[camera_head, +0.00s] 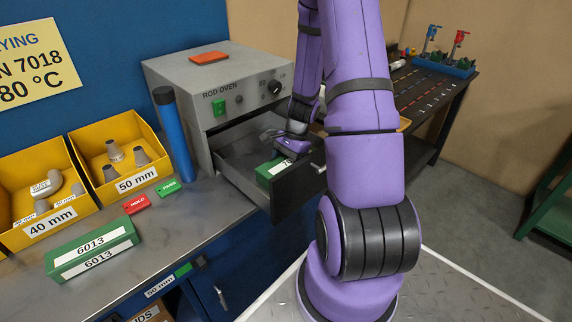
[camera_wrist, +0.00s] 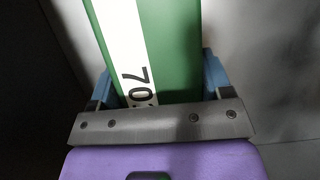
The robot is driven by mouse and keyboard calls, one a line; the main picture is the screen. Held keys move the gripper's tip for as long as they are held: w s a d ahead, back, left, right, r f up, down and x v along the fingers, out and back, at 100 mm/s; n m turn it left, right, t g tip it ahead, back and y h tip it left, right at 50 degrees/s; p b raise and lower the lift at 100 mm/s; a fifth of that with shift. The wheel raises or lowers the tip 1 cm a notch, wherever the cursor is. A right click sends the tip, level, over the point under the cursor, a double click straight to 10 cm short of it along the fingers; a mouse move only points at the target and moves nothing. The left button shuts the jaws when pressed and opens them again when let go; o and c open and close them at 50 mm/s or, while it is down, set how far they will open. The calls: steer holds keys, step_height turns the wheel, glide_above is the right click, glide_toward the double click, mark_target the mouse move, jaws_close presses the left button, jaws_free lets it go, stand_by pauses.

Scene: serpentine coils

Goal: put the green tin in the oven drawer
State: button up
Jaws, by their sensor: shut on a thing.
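The oven drawer (camera_head: 236,165) of the grey rod oven (camera_head: 190,80) is pulled open. My gripper (camera_head: 290,148) is down at the drawer, partly hidden by my arm. It is shut on a green tin (camera_head: 268,170), which is inside the drawer area near the front panel. In the wrist view the green tin (camera_wrist: 172,45) lies between the blue fingers of my gripper (camera_wrist: 158,85), with a white label reading "70" and the rest covered. I cannot tell whether the tin touches the drawer floor.
Another green tin marked 6013 (camera_head: 92,247) lies on the bench (camera_head: 190,220). Yellow bins (camera_head: 88,140) with grey parts and a blue cylinder (camera_head: 172,135) stand left of the oven. A dark rack table (camera_head: 430,95) stands behind my arm.

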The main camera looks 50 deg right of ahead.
mark_target(281, 161)
steer(key=o, duration=1.5)
steer(key=shift+c, duration=0.2)
steer(key=v, duration=1.1)
steer(key=shift+r, duration=0.65)
steer(key=s+a+r+n+t+h, duration=0.1)
steer(key=s+a+r+n+h, duration=0.15)
steer(key=a+r+n, duration=1)
steer(key=s+a+r+n+t+h, duration=0.2)
steer(key=s+a+r+n+t, duration=0.2)
steer(key=s+a+r, duration=0.7)
steer(key=shift+s+a+r+n, duration=0.3)
steer(key=shift+a+r+n, duration=0.2)
steer(key=shift+n, duration=0.55)
